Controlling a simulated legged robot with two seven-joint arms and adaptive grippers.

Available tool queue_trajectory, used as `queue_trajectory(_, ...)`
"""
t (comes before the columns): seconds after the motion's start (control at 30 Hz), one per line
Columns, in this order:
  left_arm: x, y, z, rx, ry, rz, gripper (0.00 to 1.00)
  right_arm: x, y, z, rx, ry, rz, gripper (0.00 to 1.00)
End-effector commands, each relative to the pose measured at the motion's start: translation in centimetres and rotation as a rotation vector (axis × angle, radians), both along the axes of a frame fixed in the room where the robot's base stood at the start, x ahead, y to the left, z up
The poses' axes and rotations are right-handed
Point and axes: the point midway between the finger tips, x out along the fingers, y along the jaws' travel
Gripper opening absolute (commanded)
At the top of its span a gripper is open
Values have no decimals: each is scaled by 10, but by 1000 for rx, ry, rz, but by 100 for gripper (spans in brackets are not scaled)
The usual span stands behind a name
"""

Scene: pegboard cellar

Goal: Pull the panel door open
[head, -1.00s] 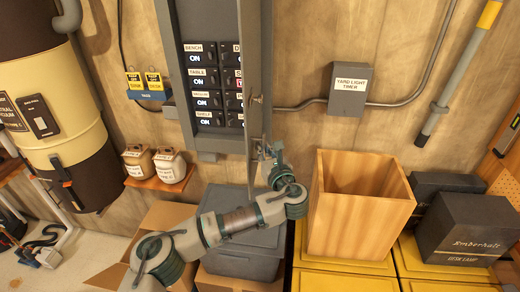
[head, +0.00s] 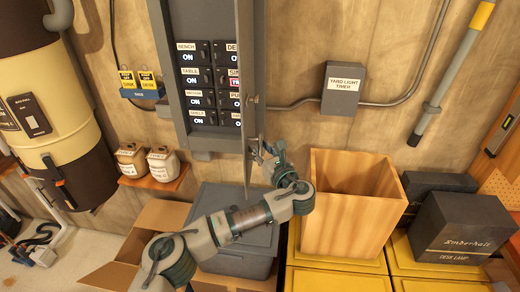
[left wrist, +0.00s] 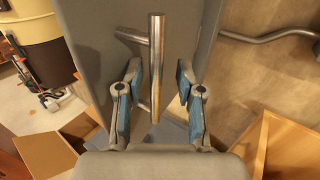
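The grey panel door (head: 248,60) stands ajar on the right of the grey breaker box (head: 163,75), and several breakers show inside. The door hides part of the right breaker column. My left gripper (head: 262,152) is at the door's lower free edge in the head view. In the left wrist view, the door (left wrist: 95,45) carries a shiny metal bar handle (left wrist: 157,60). The fingers of my left gripper (left wrist: 157,90) are open on both sides of the bar's lower part, with gaps visible. My right gripper is not in view.
An open wooden bin (head: 350,215) stands right of my left arm, on yellow-lidded boxes (head: 335,282). A grey tote (head: 240,262) and an open cardboard box (head: 150,225) are below. A timer box (head: 343,88) with conduit is on the wall at right.

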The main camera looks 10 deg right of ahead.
Motion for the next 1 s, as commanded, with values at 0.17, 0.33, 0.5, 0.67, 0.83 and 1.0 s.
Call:
queue_trajectory(0.17,0,3,2,-3,-2,1,37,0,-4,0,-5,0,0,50)
queue_trajectory(0.33,-9,0,2,-3,-3,-1,37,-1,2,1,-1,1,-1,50)
queue_trajectory(0.5,-40,-13,1,-2,-1,-4,37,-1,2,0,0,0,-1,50)
queue_trajectory(0.67,-75,-27,0,2,-1,-4,37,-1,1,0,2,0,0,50)
queue_trajectory(0.83,-101,-36,-1,4,0,-3,37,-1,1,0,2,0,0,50)
queue_trajectory(1.0,-112,-37,-2,3,1,0,37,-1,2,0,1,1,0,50)
